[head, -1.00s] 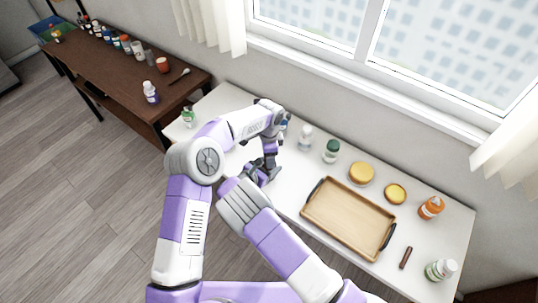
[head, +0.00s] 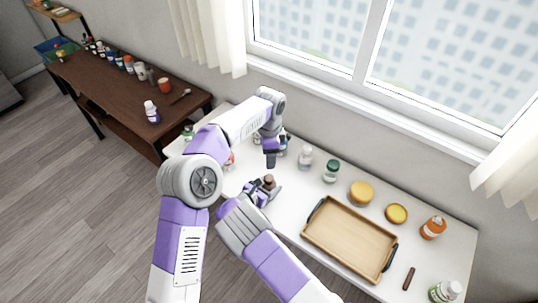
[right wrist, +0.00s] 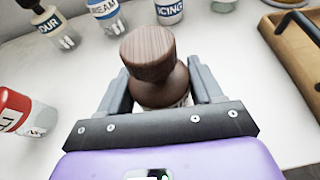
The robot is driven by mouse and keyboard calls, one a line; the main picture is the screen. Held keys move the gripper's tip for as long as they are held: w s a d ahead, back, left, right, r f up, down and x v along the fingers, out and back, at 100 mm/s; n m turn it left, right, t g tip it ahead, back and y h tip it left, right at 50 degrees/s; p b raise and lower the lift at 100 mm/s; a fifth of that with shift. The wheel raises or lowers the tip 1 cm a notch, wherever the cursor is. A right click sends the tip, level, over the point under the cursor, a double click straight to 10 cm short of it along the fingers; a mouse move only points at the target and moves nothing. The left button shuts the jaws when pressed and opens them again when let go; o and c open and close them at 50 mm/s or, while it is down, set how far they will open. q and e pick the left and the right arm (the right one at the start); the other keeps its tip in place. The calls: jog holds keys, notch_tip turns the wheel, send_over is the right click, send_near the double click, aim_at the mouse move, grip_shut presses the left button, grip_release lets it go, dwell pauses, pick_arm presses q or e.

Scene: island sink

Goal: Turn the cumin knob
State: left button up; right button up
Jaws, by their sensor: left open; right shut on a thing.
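A dark brown jar (right wrist: 164,92) with a wooden knob (right wrist: 148,52) on top stands between the fingers of my right gripper (right wrist: 162,88). The jar's label is mostly hidden, so I cannot read whether it says cumin. In the head view the knob (head: 269,180) shows above my right gripper (head: 262,193), which is shut on the jar low over the white table. My left gripper (head: 270,160) is open and empty, pointing down just behind and above the jar, apart from it.
A wooden tray (head: 350,237) lies to the right on the white table (head: 290,219). In the right wrist view, jars marked ICING (right wrist: 169,11) and EAM (right wrist: 105,13) stand behind, and a red-lidded jar (right wrist: 20,110) is at left. A window (head: 440,60) is behind.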

aim_at(268, 177)
dwell(0.3)
pick_arm(q)
notch_tip(268, 177, down, 12)
jog(key=n, duration=1)
jog(key=shift+s+r+n, duration=0.1)
jog(key=shift+n, duration=0.3)
jog(key=c, duration=1.1)
jog(key=m, duration=0.5)
jog(key=shift+a+m, duration=0.1)
jog(key=shift+m, duration=0.2)
